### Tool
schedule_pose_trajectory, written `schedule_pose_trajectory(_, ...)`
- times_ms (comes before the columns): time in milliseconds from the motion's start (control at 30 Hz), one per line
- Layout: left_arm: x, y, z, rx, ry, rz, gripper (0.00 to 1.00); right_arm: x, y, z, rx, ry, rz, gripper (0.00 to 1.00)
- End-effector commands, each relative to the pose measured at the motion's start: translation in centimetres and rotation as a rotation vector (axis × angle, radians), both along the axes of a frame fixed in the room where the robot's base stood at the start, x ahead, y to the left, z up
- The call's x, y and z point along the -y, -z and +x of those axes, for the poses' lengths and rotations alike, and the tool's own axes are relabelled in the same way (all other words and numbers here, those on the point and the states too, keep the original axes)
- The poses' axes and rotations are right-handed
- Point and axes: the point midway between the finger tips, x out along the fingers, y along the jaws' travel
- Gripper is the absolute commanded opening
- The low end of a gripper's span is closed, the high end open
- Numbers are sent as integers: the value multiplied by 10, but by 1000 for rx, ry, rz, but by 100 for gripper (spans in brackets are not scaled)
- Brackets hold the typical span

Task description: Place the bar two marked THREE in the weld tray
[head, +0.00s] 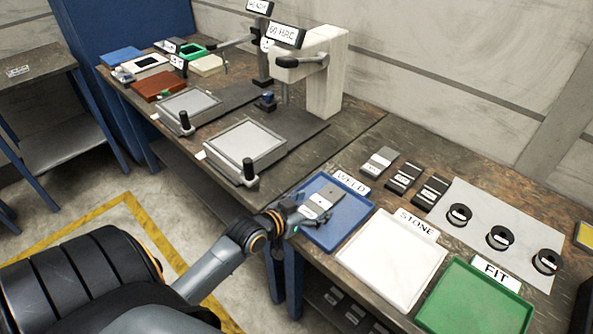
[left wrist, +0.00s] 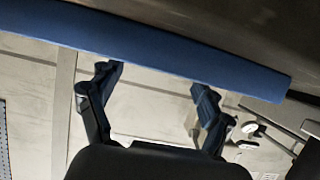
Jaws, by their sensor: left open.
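The blue weld tray (head: 345,232) lies on the long table, behind it a white WELD sign (head: 352,182). A grey bar (head: 328,192) with a white label lies flat in this tray. Behind the trays lie a grey bar (head: 380,160) and two darker bars, one in the middle (head: 404,177) and one at right (head: 431,191). Their labels are too small to read, so I cannot tell which says THREE. My left gripper (head: 291,217) is at the weld tray's left edge, near the bar in it. In the left wrist view its fingers (left wrist: 155,85) are spread and empty.
The white STONE tray (head: 390,262) and green FIT tray (head: 475,305) stand to the right. A pale mat (head: 480,225) holds several black rings. Two testers (head: 322,75) stand further left. A blue beam (left wrist: 150,45) crosses the wrist view close to the fingers.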

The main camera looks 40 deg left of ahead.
Motion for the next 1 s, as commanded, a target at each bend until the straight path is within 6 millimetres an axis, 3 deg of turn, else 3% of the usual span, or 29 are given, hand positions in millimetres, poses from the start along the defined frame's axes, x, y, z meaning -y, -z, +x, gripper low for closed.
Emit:
schedule_pose_trajectory(200, -3, -17, -47, -4, 2, 2, 79, 3, 2, 0, 1, 0, -4, 48)
schedule_pose_trajectory(400, -6, -30, -77, -2, 1, 1, 79, 3, 4, 1, 1, 0, -4, 48)
schedule_pose_trajectory(600, -7, -37, -88, 0, 1, 1, 79, 3, 4, 1, 1, 1, -4, 48)
schedule_pose_trajectory(1000, -7, -37, -88, 0, 1, 1, 79, 3, 4, 1, 1, 0, -4, 48)
